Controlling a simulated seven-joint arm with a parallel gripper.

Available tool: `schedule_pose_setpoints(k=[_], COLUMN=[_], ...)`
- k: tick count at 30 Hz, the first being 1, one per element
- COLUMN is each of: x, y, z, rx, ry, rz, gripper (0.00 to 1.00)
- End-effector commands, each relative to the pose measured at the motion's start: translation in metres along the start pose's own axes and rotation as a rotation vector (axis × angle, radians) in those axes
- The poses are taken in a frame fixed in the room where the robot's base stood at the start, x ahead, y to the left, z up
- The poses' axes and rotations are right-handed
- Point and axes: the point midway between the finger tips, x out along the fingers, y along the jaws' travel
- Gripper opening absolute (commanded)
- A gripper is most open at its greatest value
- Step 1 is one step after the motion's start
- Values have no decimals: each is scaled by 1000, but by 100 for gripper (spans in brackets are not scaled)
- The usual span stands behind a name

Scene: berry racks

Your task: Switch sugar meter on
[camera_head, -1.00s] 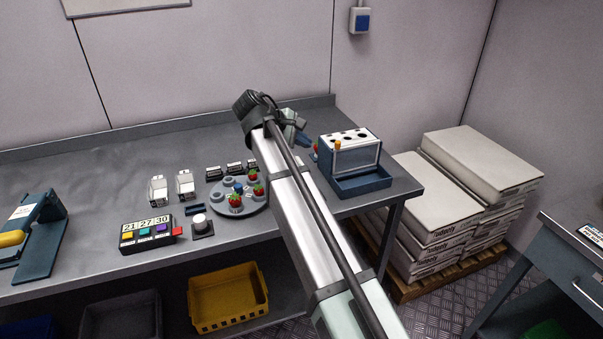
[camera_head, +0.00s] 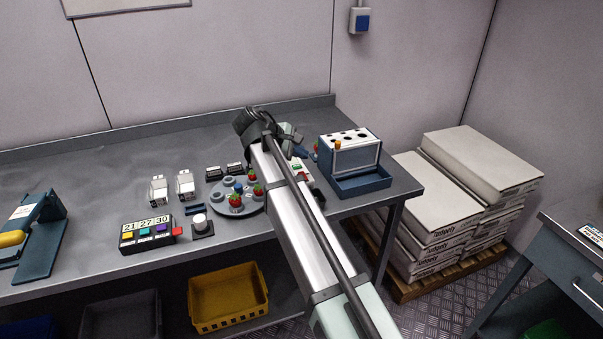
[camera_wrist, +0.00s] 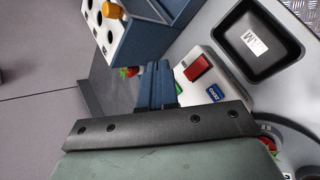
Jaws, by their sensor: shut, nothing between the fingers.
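The sugar meter seems to be the pale device (camera_wrist: 233,76) in the wrist view. My gripper also shows in the head view (camera_head: 304,152).
A blue and white holed rack (camera_head: 350,150) with an orange knob stands close right of my gripper. A round plate with strawberries and cups (camera_head: 222,208) lies left of my arm. The bench (camera_head: 100,180) is clear at the back left.

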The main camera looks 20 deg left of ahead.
Motion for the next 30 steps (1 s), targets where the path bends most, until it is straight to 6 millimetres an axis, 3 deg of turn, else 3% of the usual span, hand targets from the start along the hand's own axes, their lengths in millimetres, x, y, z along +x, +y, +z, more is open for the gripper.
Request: schedule_pose_setpoints(k=[12,30], x=[26,29], y=[-19,-21], z=[-19,-21], rx=[-1,0], ry=[-1,-1], rz=[0,0], gripper=[0,0])
